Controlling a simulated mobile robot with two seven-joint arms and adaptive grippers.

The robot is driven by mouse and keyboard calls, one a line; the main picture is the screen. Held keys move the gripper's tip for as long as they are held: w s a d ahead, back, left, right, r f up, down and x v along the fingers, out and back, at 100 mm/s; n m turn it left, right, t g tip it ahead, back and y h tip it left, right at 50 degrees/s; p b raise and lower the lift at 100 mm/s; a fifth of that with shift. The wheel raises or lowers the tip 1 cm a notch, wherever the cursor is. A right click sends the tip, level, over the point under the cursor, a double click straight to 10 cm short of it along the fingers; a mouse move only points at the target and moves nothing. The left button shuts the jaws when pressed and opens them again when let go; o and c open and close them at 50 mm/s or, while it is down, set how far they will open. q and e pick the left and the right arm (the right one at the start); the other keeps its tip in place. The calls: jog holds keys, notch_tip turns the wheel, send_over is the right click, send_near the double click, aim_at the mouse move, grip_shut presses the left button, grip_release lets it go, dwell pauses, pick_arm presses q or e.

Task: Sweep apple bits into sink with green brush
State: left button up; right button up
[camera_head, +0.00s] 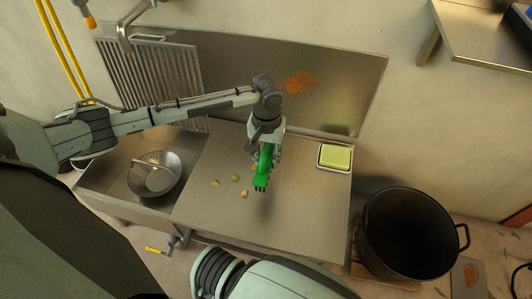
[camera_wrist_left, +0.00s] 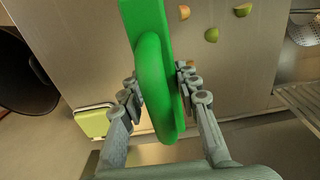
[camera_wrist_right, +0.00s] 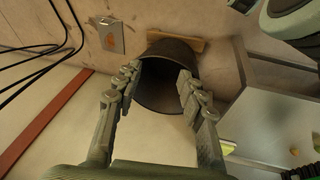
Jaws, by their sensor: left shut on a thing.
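The green brush (camera_head: 263,168) is held by my left gripper (camera_head: 266,148) above the steel counter. In the left wrist view the brush (camera_wrist_left: 153,70) fills the gap between the fingers of my left gripper (camera_wrist_left: 158,92). Several apple bits lie on the counter left of the brush, among them a green bit (camera_head: 235,178) and a pale bit (camera_head: 245,194). The left wrist view shows bits too, such as a green one (camera_wrist_left: 211,35). The sink (camera_head: 105,175) is left of the counter. My right gripper (camera_wrist_right: 155,95) is open and empty.
A metal colander (camera_head: 155,174) stands in the sink. A tray with a yellow-green sponge (camera_head: 335,157) sits at the counter's right. A large dark pot (camera_head: 408,235) stands right of the counter. The counter's front middle is clear.

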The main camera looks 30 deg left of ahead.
pick_arm(q)
jog(key=shift+f, duration=0.2)
notch_tip(320, 180, down, 2)
jog(key=b, duration=0.3)
jog(key=shift+f+b, duration=0.1)
jog(key=shift+b, duration=0.25)
jog(key=shift+f+b, duration=0.45)
jog(key=shift+b, duration=0.3)
pick_arm(e)
jog(key=w+a+r+n+t+y, duration=0.2)
jog(key=w+a+r+t+y, duration=0.3)
jog(key=w+a+r+t, duration=0.65)
pick_arm(q)
jog(key=shift+f+b, duration=0.65)
jog(key=shift+b, duration=0.3)
jog(key=shift+f+b, duration=0.7)
jog(key=shift+b, duration=0.45)
jog(key=shift+f, duration=1.3)
pick_arm(e)
jog(key=a+r+t+y, duration=0.2)
jog(key=a+r+t, duration=0.1)
jog(key=r, duration=0.6)
jog(key=s+a+r+t+y, duration=0.1)
jog(key=a+r+t+y, duration=0.1)
jog(key=r+t, duration=0.3)
jog(key=shift+s+a+r+y, duration=0.15)
jog(key=shift+a+r+y, duration=0.5)
jog(key=shift+r, duration=1.5)
